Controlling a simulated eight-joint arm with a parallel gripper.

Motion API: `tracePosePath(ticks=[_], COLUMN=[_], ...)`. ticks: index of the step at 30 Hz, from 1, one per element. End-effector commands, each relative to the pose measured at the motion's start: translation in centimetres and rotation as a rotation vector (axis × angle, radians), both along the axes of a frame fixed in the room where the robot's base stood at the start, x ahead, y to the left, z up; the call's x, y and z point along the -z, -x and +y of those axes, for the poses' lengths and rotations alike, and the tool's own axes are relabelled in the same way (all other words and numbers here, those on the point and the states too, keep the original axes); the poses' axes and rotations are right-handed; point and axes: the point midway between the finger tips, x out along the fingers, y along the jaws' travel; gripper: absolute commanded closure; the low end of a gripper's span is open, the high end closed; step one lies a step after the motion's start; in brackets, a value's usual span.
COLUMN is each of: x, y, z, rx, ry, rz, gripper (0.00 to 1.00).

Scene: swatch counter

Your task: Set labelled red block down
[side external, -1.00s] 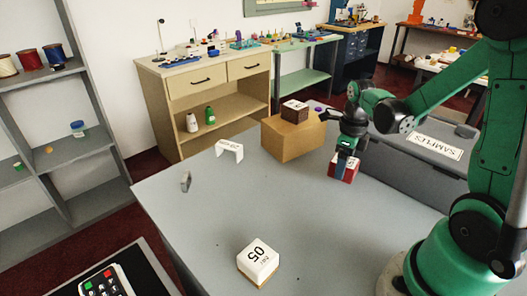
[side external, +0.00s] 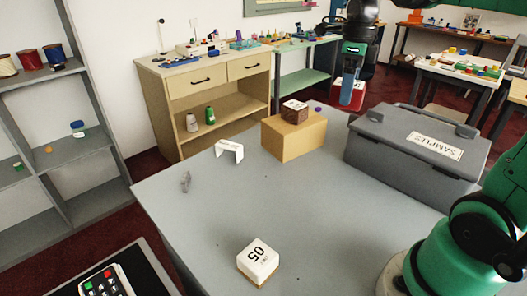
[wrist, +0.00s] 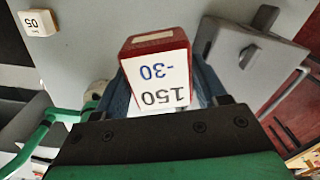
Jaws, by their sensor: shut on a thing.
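The red block (wrist: 155,67) has a white label on its face reading 150 and -30. My gripper (side external: 352,92) is shut on it and holds it raised in the air. In the side external view the red block (side external: 350,84) shows behind a blue finger, above the back edge of the grey table (side external: 205,215). In the wrist view my gripper (wrist: 158,85) has a blue finger on each side of the block. The underside of the block is hidden.
A white block (side external: 258,259) marked 05 sits at the table's front. A dark brown block (side external: 294,113) rests on a tan box (side external: 292,141). A grey SAMPLES case (side external: 415,150) stands at right. A white bracket (side external: 229,151) stands at the back left. The table's middle is clear.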

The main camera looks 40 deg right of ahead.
Motion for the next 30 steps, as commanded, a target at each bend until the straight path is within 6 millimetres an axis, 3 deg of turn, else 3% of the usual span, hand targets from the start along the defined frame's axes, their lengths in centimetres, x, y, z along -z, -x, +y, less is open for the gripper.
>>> tracePosePath(ticks=[5, 9, 12, 16, 19, 23, 30], x=[-0.5, -0.5, -0.4, -0.2, -0.1, 1.2, 7.0], y=[-5.0, -8.2, -9.4, -10.1, -10.2, -10.3, -10.2], z=[5.7, 11.9, 16.2, 20.3, 21.9, 22.6, 22.6], rx=[-0.381, -0.72, -0.929, -1.117, -1.193, -1.224, -1.221], ry=[0.0, 0.0, 0.0, 0.0, 0.0, 0.0, 0.001], rz=[-0.001, -0.001, -0.001, -0.001, -0.001, -0.001, -0.001], gripper=[0.9, 0.9, 0.9, 0.9, 0.9, 0.9, 0.9])
